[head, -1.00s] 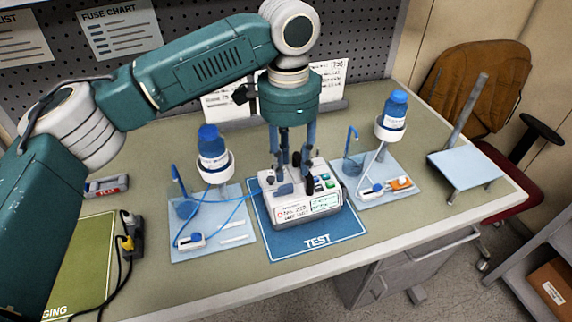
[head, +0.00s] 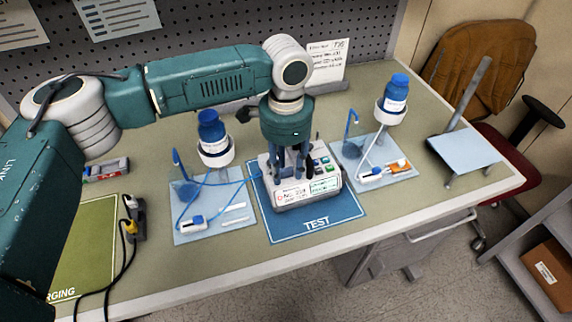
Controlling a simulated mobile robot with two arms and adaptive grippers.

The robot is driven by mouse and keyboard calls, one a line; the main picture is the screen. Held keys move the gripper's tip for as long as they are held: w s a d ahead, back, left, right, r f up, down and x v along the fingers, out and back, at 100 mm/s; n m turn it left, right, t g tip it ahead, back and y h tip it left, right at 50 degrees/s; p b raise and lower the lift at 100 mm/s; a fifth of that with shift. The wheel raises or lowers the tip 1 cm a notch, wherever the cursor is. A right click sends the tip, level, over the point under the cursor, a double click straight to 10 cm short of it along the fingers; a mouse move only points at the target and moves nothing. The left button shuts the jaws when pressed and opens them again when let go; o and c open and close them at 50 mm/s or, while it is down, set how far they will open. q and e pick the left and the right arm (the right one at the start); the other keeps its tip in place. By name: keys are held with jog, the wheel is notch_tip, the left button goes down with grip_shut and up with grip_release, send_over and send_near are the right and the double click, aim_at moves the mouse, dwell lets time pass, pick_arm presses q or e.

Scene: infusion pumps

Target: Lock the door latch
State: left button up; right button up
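The infusion pump (head: 309,189) is a white and grey box with a small lit screen and coloured buttons. It stands on the blue TEST mat (head: 317,224). My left gripper (head: 290,173) points down at the left part of the pump's top, with its fingertips at or just above it. The gripper covers that part, and I cannot make out the door latch. The fingers overlap the pump in this view, so their gap and any contact are unclear. My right gripper is not in view.
Left of the pump is a pale tray (head: 214,223) with a blue-capped bottle (head: 211,134) and blue tubing. A similar tray (head: 372,161) and bottle (head: 395,92) stand to the right. A small tilted stand (head: 464,151) is further right. The bench front is clear.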

pick_arm(q)
jog(key=shift+w+f, duration=0.1)
jog(key=c, duration=0.7)
grip_shut()
jog(key=shift+p, duration=0.35)
jog(key=shift+r+m+p, duration=0.25)
jog(key=shift+m+p, duration=0.4)
jog(key=shift+m, duration=0.05)
jog(key=m+p, duration=0.5)
jog(key=m, duration=0.1)
jog(key=shift+w+a, duration=0.1)
jog(key=shift+w, duration=0.05)
jog(key=m+p, duration=0.1)
jog(key=m, duration=0.1)
jog(key=shift+m, duration=0.4)
jog(key=m+p, duration=0.1)
jog(key=m, duration=0.1)
jog(key=shift+w+m, duration=0.15)
jog(key=shift+m, duration=0.15)
jog(key=m, duration=0.4)
jog(key=shift+w+f+m, duration=0.15)
jog(key=shift+m, duration=0.15)
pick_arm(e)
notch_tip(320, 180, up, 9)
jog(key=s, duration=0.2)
pick_arm(q)
jog(key=shift+m, duration=0.4)
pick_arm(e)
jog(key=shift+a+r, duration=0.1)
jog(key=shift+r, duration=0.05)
